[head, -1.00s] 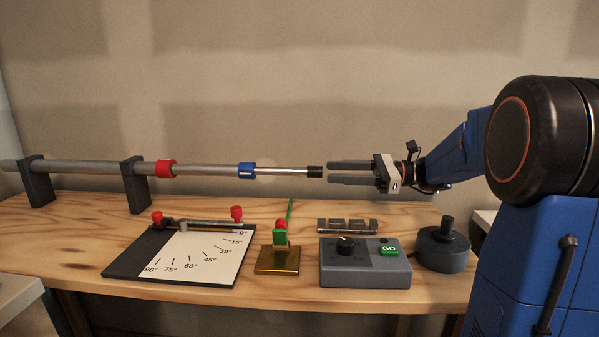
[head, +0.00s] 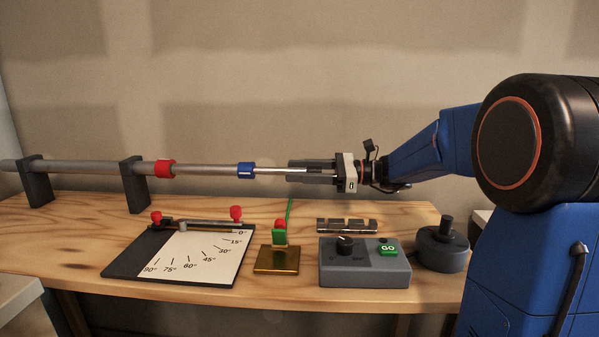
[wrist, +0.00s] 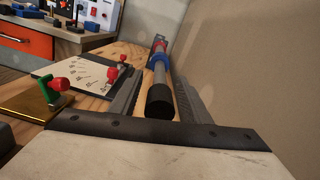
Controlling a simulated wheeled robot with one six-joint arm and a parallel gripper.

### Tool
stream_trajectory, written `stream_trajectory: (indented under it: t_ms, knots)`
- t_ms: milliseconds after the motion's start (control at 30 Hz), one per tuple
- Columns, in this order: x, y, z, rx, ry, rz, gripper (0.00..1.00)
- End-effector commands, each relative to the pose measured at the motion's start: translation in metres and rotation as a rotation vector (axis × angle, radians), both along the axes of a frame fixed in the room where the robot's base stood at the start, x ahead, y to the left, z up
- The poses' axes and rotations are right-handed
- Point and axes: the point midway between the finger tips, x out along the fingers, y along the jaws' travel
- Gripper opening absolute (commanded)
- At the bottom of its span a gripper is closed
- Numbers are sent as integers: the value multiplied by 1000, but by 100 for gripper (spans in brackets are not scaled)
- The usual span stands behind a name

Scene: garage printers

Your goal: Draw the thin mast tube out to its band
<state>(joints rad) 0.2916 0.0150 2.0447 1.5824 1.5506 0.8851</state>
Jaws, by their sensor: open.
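The telescopic mast lies level on two dark brackets, with a thick grey tube (head: 85,167), a red collar (head: 166,169), a middle section (head: 207,169) and a blue collar (head: 246,170). The thin mast tube (head: 272,171) sticks out right of the blue collar. Its black end cap (wrist: 160,101) shows in the wrist view, between the fingers. My gripper (head: 289,170) is open, its two fingers on either side of the thin tube's end, not closed on it. In the head view the fingers partly hide the cap. I cannot make out a band on the thin tube.
Below the mast on the wooden bench (head: 75,235) are an angle board (head: 130,252) with red knobs, a brass-based green stand (head: 277,262), a grey control box (head: 365,270) with a GO button, and a dark round knob unit (head: 442,252). A bracket (head: 134,185) holds the mast.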

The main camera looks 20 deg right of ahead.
Motion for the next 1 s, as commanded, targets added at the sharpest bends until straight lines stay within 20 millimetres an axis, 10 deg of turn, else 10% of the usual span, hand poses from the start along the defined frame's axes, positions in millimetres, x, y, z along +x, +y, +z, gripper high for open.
stream_trajectory:
  t_ms: [133,333,933,1000]
  knots:
    - [0,0,0,0,0,0,43]
    - [0,0,0,0,0,0,0]
    - [-5,-16,0,-1,1,1,0]
    - [-5,-16,0,-1,1,1,36]
